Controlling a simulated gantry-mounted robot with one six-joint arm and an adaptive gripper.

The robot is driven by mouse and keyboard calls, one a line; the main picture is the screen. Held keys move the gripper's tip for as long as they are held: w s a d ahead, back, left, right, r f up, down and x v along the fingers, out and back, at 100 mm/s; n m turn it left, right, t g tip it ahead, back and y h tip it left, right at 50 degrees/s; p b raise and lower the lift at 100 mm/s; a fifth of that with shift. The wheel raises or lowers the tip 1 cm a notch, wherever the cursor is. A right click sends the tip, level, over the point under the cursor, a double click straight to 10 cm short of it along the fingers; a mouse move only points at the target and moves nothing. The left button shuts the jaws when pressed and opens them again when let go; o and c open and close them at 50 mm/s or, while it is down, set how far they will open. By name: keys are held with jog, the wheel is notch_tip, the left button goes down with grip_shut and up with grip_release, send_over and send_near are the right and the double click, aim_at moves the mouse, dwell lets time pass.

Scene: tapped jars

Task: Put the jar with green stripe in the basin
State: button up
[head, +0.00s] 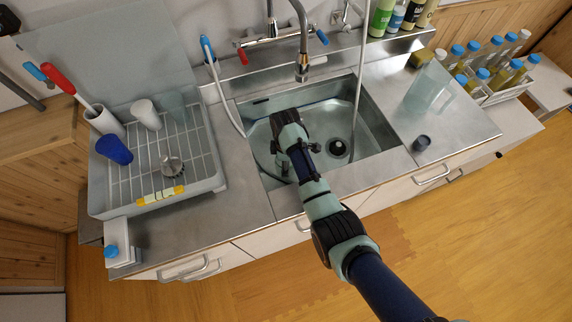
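The basin (375,118) is a steel sink set in the counter, with a dark round drain on its floor. My gripper (284,172) is over the left part of the basin, pointing down. My wrist hides most of it, so I cannot tell whether its fingers are open or hold anything. A clear, pale jar-like vessel (428,90) stands on the counter right of the basin. I cannot make out a green stripe on it. No jar with a clear green stripe can be picked out in this view.
A tap (303,65) rises behind the basin, and a pale hose (360,85) hangs into it. A drying rack (212,183) with cups is left; a bottle crate (520,84) is right. Several bottles (382,18) stand behind.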

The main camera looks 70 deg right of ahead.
jog(key=shift+f, duration=0.95)
jog(key=shift+f, duration=0.15)
jog(key=o, duration=1.3)
notch_tip(320, 180, up, 12)
jog(key=p, duration=0.4)
